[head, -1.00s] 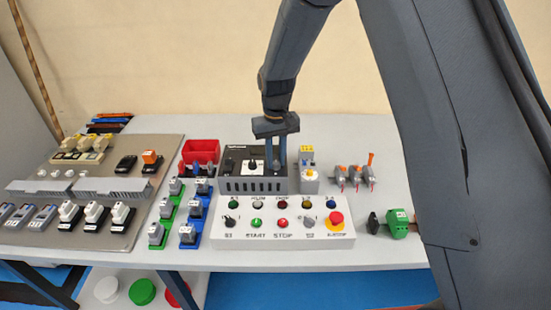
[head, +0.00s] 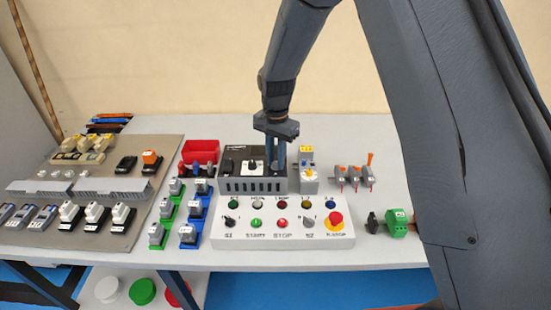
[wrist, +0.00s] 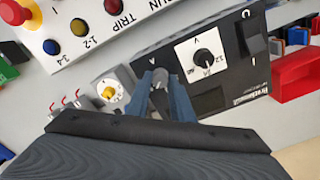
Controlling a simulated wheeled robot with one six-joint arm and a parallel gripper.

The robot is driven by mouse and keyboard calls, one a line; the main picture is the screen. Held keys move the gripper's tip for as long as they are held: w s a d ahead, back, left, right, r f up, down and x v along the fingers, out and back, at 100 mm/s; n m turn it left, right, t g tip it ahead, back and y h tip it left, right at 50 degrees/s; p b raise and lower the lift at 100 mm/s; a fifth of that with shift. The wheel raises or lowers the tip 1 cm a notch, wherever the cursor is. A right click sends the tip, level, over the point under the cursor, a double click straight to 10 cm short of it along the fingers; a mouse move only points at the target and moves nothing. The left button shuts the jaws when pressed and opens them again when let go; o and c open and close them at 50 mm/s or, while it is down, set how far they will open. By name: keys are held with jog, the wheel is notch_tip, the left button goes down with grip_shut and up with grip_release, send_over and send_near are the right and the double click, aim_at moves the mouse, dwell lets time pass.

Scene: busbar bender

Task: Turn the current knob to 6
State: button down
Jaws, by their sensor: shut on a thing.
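The black power supply box (head: 253,184) stands behind the white control panel, near the middle of the table. Its white-plated voltage knob (head: 252,166), marked V, also shows in the wrist view (wrist: 204,57) and is clear of my fingers. My gripper (head: 279,166) points down at the right part of the box. In the wrist view my gripper (wrist: 161,82) is shut on the current knob (wrist: 160,77), beside the letter A. The fingers cover most of this knob and its scale, so its setting cannot be read.
A grey unit with a yellow dial (head: 309,174) stands close to the right of the box. The control panel (head: 283,238), with lamps and a red emergency stop (head: 336,219), lies in front. A red bin (head: 201,151) stands at the left.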

aim_at(276, 162)
jog(key=shift+r+m, duration=0.1)
jog(key=shift+m, duration=1)
jog(key=c, duration=1.6)
grip_release()
jog(key=shift+o, duration=0.2)
jog(key=shift+r, duration=0.1)
jog(key=shift+r+b, duration=1.1)
jog(key=shift+r, duration=2.65)
